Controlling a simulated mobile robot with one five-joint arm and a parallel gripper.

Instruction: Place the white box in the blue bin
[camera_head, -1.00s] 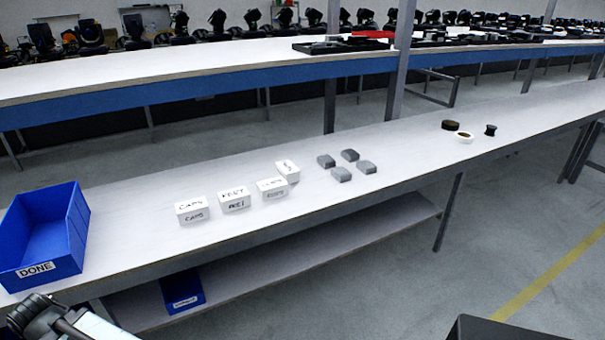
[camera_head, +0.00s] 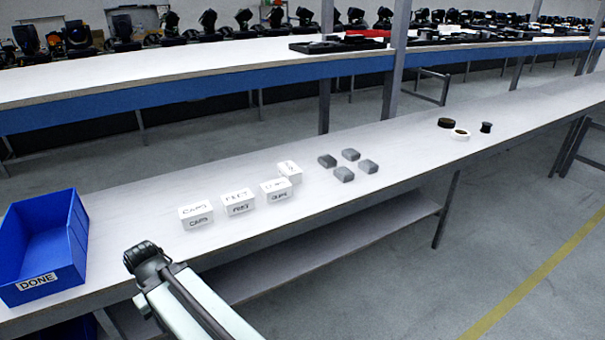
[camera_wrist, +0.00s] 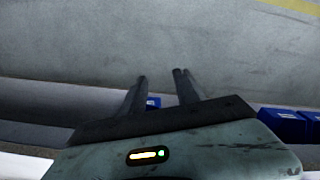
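The blue bin (camera_head: 78,245), labelled DONE, stands on the bench at the left in the head view and looks empty. Several white boxes with dark lettering stand on the bench to its right: one at the left (camera_head: 196,216), one beside it (camera_head: 238,202), one further right (camera_head: 274,191) and one behind that (camera_head: 290,171). My arm shows in front of the bench, between the bin and the boxes. In the wrist view my gripper (camera_wrist: 160,75) has its two dark fingers apart, with nothing between them but grey floor. No white box shows in that view.
Several grey blocks (camera_head: 343,174) lie right of the boxes. Further right are a white roll (camera_head: 459,134), a dark roll (camera_head: 446,122) and a black spool (camera_head: 486,127). The bench between is clear. Blue objects (camera_wrist: 284,125) show in the wrist view; a lower shelf (camera_head: 330,247) runs beneath.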

